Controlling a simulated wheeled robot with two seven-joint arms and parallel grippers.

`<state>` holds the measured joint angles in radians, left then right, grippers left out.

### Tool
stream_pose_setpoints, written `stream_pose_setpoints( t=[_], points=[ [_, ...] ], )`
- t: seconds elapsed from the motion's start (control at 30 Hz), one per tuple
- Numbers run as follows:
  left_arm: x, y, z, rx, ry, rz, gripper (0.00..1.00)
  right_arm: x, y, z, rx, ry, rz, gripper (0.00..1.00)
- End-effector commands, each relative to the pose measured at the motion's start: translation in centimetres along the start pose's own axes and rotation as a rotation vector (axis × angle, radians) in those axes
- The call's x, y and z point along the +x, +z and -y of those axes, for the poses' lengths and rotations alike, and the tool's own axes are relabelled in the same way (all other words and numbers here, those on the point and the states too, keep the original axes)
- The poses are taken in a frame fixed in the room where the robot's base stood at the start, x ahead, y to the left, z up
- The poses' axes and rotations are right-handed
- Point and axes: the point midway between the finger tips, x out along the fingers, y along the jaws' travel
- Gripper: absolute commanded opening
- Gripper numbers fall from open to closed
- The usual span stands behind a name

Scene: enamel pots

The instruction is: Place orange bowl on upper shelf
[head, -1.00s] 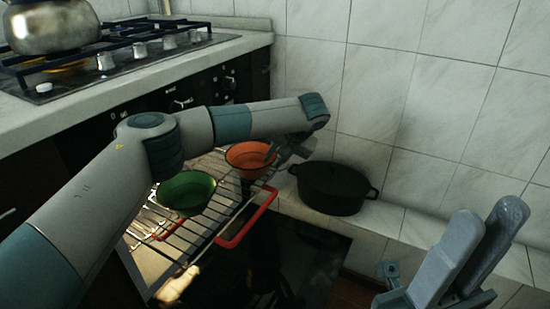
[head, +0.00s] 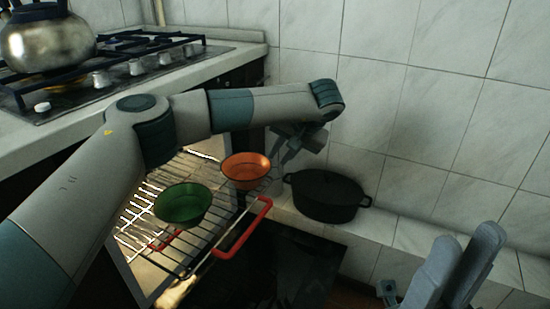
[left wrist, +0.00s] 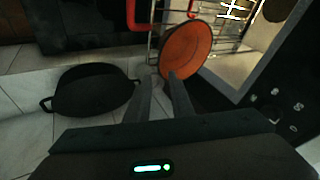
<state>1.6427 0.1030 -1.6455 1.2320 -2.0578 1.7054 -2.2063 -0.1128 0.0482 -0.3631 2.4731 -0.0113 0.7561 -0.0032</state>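The orange bowl (head: 246,172) sits upright on the wire rack (head: 228,228), behind and right of a green bowl. In the left wrist view the orange bowl (left wrist: 188,48) is just beyond my fingertips. My left gripper (head: 279,157) is open and empty, to the right of the bowl and slightly above it. In the left wrist view its fingers (left wrist: 160,76) are apart, the right one overlapping the bowl's edge in the picture. My right gripper (head: 468,236) is at the lower right, its fingers parted and empty. I cannot make out an upper shelf.
The green bowl (head: 183,204) stands on the rack, which has red handles (head: 243,230). A kettle (head: 48,45) is on the stove (head: 120,72). The tiled wall is close behind.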

Motion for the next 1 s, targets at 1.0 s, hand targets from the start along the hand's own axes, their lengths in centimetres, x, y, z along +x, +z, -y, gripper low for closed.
stream_pose_setpoints(
  t=[1.0],
  points=[
    [-2.8,0.0,0.0,0.0,0.0,0.0,0.21,-0.3,-0.3,-0.2,-0.012,-0.007,0.02,0.31]
  ],
)
